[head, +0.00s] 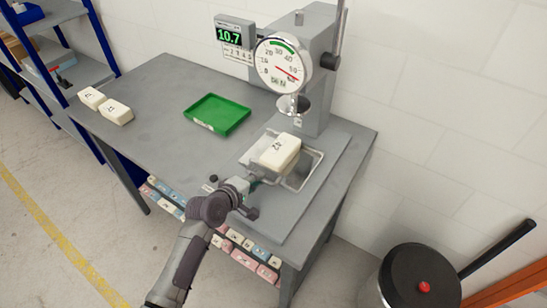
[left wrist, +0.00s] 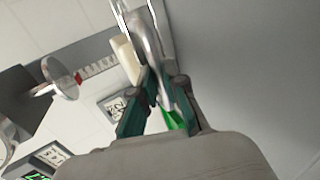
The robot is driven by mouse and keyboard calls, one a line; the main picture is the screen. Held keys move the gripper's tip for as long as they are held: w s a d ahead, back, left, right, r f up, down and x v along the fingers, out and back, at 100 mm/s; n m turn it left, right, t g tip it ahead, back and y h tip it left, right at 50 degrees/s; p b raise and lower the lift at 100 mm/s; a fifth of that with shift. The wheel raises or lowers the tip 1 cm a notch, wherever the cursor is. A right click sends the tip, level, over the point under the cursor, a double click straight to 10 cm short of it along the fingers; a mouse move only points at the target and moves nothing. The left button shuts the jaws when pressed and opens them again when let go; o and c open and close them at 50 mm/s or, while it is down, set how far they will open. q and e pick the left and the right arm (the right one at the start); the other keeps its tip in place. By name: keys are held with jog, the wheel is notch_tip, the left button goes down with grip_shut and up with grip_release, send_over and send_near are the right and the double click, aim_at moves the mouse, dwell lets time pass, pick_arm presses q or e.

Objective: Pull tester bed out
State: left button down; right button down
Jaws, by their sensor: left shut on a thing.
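The tester bed (head: 300,178) is a shiny metal tray on the grey base of the foam tester (head: 319,75). A cream foam block (head: 279,153) with a dark printed mark lies on it. The bed sits forward of the round press plate (head: 294,104). My left gripper (head: 252,187) is at the bed's front left side, shut on its handle, which the fingers mostly hide. In the left wrist view the teal fingers (left wrist: 158,95) close around the shiny metal part (left wrist: 148,38), with the cream block (left wrist: 127,58) beside it. My right gripper is not in view.
A green tray (head: 217,113) lies on the grey table (head: 150,95). Two cream blocks (head: 116,112) lie at its left end. Coloured blocks (head: 240,240) fill a shelf under the front edge. A black-lidded bin (head: 421,278) stands at the lower right.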

pick_arm(q)
jog(key=shift+s+a+p, duration=0.45)
jog(key=shift+s+a, duration=0.25)
jog(key=shift+s, duration=0.25)
jog(key=shift+s+a+p, duration=0.5)
jog(key=shift+s+a, duration=0.2)
jog(key=shift+s, duration=0.3)
jog(key=shift+s+a+p, duration=0.45)
jog(key=shift+s+a, duration=0.25)
jog(key=shift+s, duration=0.25)
jog(key=shift+s+a+p, duration=0.3)
jog(key=shift+s+a, duration=0.35)
jog(key=shift+s, duration=0.25)
jog(key=shift+s+a+p, duration=0.25)
jog(key=shift+s+a, duration=0.4)
jog(key=shift+s, duration=0.25)
jog(key=c, duration=1.7)
grip_release()
jog(key=shift+s+a, duration=0.15)
jog(key=o, duration=0.7)
jog(key=shift+c, duration=0.2)
jog(key=p+v, duration=0.1)
jog(key=v, duration=0.1)
jog(key=p+v, duration=0.2)
jog(key=v, duration=0.1)
jog(key=shift+s+r, duration=0.15)
jog(key=shift+r, duration=0.25)
